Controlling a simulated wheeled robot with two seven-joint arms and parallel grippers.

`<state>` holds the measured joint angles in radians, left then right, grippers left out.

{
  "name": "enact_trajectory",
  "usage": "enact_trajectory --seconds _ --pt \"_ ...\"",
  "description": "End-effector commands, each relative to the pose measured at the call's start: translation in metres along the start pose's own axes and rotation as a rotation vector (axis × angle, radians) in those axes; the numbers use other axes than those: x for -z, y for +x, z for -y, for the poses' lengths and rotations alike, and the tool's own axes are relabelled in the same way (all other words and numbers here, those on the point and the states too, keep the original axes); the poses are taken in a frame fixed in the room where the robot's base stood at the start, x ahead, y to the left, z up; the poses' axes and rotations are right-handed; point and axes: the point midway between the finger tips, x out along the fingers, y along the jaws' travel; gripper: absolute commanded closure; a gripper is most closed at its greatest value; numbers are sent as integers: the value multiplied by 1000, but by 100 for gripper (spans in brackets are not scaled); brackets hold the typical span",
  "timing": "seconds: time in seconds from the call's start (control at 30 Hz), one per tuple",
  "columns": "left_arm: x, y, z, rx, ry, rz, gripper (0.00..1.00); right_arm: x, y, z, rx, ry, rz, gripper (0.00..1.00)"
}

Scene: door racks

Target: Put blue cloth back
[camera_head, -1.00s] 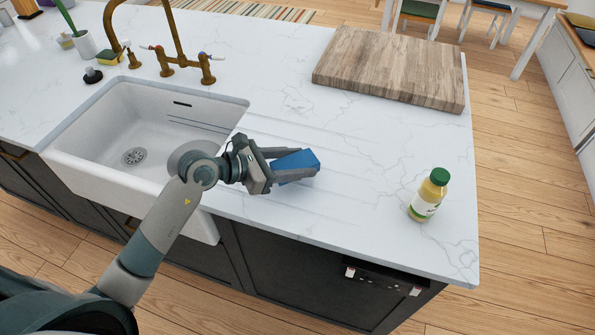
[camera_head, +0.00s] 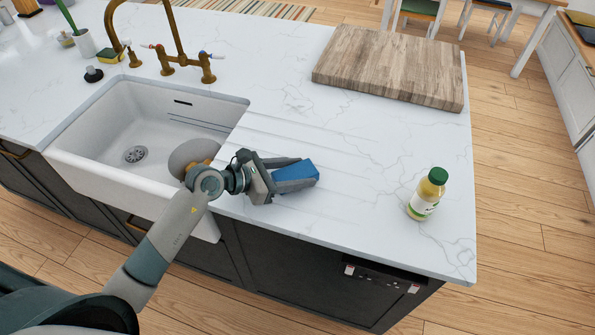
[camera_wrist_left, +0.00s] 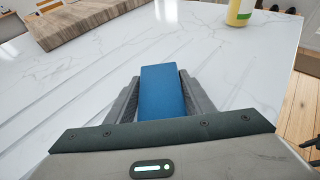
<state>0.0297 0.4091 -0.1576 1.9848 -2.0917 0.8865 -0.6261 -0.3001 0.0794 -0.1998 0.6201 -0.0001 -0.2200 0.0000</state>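The blue cloth (camera_head: 298,172) looks like a folded block. It sits between the fingers of my left gripper (camera_head: 292,176), over the white counter to the right of the sink. In the left wrist view the blue cloth (camera_wrist_left: 162,92) stands out between both fingers (camera_wrist_left: 162,98), which lie close along its sides. The gripper is shut on it. I cannot tell whether the cloth touches the counter. My right gripper is in neither view.
The white sink (camera_head: 75,165) lies left of the gripper, with a brass faucet (camera_head: 170,45) behind it. A wooden board (camera_head: 390,65) lies at the back right. A bottle with a green cap (camera_head: 428,193) stands near the right edge. The counter between is clear.

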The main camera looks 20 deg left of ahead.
Motion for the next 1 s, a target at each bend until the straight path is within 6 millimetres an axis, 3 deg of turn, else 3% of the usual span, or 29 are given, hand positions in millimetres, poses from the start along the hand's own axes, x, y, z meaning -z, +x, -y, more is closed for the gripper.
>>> enact_trajectory --seconds 0.07,0.57,0.77,1.0 --pt "0 0 0 0 0 -1 35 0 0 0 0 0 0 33" --pt "-1 -6 0 0 1 -1 35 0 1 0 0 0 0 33" --pt "0 -31 0 -1 3 -2 35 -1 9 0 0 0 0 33" --pt "2 -74 0 -1 4 -3 35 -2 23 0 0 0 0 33"
